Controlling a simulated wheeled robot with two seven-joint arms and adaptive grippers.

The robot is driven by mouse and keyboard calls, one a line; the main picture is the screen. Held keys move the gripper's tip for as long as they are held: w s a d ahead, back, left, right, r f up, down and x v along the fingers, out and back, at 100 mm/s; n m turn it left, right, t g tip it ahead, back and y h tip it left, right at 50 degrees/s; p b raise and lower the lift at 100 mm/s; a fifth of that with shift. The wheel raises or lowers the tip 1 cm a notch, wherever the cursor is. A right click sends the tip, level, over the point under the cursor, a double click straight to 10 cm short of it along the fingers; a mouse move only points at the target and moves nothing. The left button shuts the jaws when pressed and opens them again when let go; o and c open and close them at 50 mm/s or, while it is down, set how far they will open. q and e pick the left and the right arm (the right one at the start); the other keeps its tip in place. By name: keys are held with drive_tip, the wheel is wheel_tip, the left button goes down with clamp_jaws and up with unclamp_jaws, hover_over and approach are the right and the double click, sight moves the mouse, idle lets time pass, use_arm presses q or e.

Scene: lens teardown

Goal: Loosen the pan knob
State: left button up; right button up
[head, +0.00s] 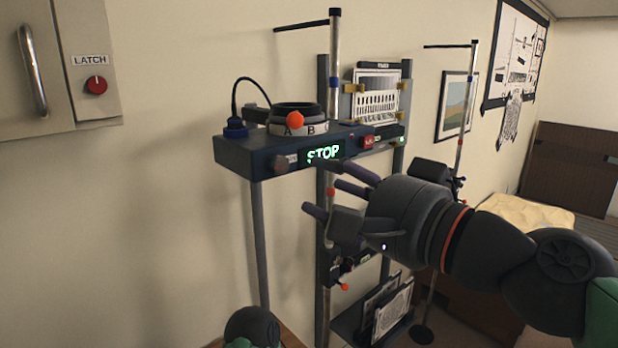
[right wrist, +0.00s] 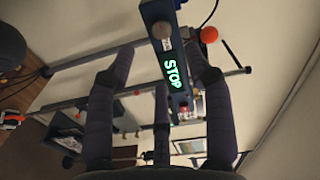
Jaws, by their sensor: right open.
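My right gripper (head: 334,188) is open, its fingers spread in front of the upright pole, just below the blue shelf unit. In the right wrist view the open gripper (right wrist: 158,80) has nothing between its fingers that I can see it touching. An orange knob (head: 295,119) sits on the front of a ring collar marked A and B, on top of the unit. It also shows in the right wrist view (right wrist: 208,34), beyond the fingertips. Another orange knob (head: 345,286) sits lower by the pole. No label shows which is the pan knob.
The blue unit (head: 245,161) carries a lit STOP display (head: 323,153) and a red button (head: 367,142). A white rack (head: 376,104) stands behind. A cabinet with a LATCH knob (head: 96,85) is at left. The wall between is clear.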

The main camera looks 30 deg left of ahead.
drive_tip(key=shift+v, duration=1.25)
